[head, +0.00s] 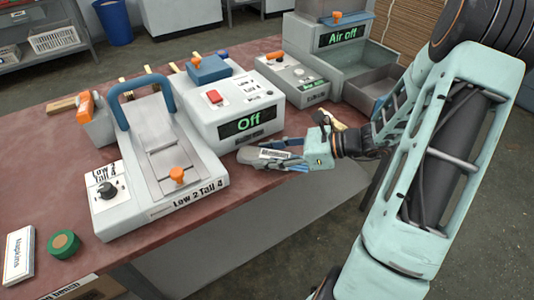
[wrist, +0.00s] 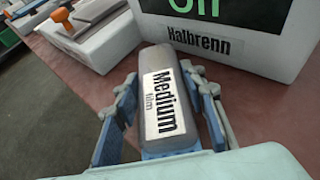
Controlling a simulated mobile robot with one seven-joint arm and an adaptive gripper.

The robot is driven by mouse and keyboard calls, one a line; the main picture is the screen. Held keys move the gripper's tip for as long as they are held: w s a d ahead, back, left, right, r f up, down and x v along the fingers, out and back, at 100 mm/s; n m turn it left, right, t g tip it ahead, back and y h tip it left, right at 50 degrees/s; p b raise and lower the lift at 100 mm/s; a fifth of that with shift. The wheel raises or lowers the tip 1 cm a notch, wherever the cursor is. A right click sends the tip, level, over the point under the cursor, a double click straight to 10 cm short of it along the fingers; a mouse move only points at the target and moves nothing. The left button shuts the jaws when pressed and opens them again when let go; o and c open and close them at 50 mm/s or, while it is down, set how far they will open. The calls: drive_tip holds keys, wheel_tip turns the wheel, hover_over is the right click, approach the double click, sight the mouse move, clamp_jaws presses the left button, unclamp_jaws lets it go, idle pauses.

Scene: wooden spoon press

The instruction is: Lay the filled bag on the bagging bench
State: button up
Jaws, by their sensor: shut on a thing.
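My gripper (head: 296,153) is shut on a grey rounded block (head: 258,157) with a white label, at the front edge of the red-brown bench top (head: 190,225). In the wrist view the block (wrist: 150,60) lies between the two blue fingers of my gripper (wrist: 168,95), and its label reads "Medium film". I cannot tell whether the block touches the bench top. I cannot make out a filled bag in either view. No sign naming the bagging bench is fully readable.
A press with a blue handle (head: 140,83) stands left, beside a white box reading "Off" (head: 240,122). An "Air off" machine (head: 340,38) with a tray stands at the back. A green roll (head: 64,243) and a napkin pack (head: 18,256) lie front left.

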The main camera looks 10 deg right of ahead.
drive_tip(key=o, duration=1.2)
drive_tip(key=shift+f, duration=0.1)
drive_tip(key=shift+c, duration=0.2)
drive_tip(key=shift+d, duration=0.1)
